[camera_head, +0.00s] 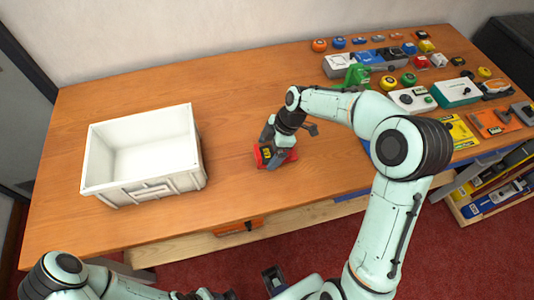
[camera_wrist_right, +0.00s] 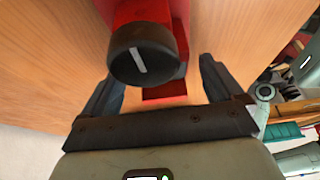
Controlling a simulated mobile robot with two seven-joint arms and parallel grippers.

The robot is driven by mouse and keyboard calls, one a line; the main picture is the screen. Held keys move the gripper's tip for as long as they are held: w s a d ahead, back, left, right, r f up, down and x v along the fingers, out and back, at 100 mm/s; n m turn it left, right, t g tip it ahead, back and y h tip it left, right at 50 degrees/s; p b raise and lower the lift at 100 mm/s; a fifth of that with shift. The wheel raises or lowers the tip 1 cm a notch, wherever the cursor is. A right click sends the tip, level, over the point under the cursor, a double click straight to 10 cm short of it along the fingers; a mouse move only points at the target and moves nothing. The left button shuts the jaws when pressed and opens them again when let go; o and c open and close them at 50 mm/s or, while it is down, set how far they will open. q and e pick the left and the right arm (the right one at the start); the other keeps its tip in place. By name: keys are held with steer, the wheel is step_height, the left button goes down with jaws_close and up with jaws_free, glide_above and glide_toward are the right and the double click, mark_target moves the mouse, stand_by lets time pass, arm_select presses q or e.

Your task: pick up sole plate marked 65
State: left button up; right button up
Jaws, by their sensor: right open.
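My right gripper (camera_head: 272,156) reaches down over a red tool (camera_head: 263,158) on the wooden bench, right of the white bin. In the right wrist view the open right gripper (camera_wrist_right: 165,95) has a dark finger on each side of the red tool (camera_wrist_right: 160,96). A round black knob (camera_wrist_right: 142,55) with a white line sits on it, close to the camera. The gripper hides much of it in the head view. I cannot make out the number 65 or pick out a sole plate. My left arm runs along the bottom edge; its gripper's jaws cannot be made out.
A white open bin (camera_head: 150,190) stands on the left of the wooden bench (camera_head: 230,95) and looks empty. Many small coloured parts and tools fill the right end, including a green tool (camera_head: 355,76) and a teal box (camera_head: 456,92). The back middle is clear.

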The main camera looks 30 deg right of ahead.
steer(key=c, duration=1.2)
steer(key=shift+o, duration=0.2)
steer(key=shift+r, duration=0.15)
